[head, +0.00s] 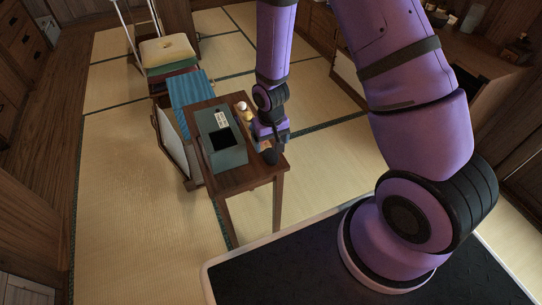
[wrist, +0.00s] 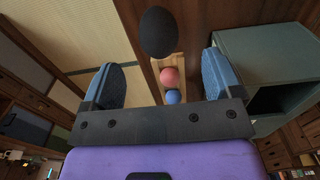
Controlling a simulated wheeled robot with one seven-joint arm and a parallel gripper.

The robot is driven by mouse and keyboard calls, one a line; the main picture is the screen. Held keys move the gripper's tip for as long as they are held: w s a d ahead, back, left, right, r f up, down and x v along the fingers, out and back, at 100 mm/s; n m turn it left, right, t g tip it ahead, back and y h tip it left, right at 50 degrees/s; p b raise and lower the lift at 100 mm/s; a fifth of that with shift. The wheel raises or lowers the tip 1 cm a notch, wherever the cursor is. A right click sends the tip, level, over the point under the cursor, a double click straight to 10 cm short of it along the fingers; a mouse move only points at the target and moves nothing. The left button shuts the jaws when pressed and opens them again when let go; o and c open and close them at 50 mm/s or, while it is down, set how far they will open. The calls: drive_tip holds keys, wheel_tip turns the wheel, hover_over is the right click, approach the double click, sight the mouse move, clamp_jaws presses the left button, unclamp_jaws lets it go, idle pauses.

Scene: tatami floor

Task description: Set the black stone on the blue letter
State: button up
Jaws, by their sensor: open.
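The black stone (head: 270,156) is a dark, smooth oval near the front right part of the small wooden table (head: 240,180). In the wrist view the black stone (wrist: 158,32) shows at the top, a little beyond the fingertips and between their lines. My gripper (head: 271,142) is low over the table's right side, close to the stone. In the wrist view its blue fingers (wrist: 160,70) stand wide apart with nothing gripped between them. I cannot make out a blue letter in either view.
A grey-green box (head: 228,158) with a dark opening and a pale label stands left of my gripper. A white ball (head: 241,105) and a yellow one (head: 248,116) lie behind. The wrist view shows a red ball (wrist: 172,76) and a blue ball (wrist: 173,96).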

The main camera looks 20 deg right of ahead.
sight(271, 153)
drive_tip(key=shift+w+d+f, duration=0.1)
drive_tip(key=shift+w+f, duration=0.05)
drive_tip(key=shift+f, duration=1.6)
drive_tip(key=shift+w+d+f, duration=0.1)
drive_tip(key=shift+f, duration=1.65)
drive_tip(key=c, duration=1.2)
drive_tip(key=shift+o, duration=0.4)
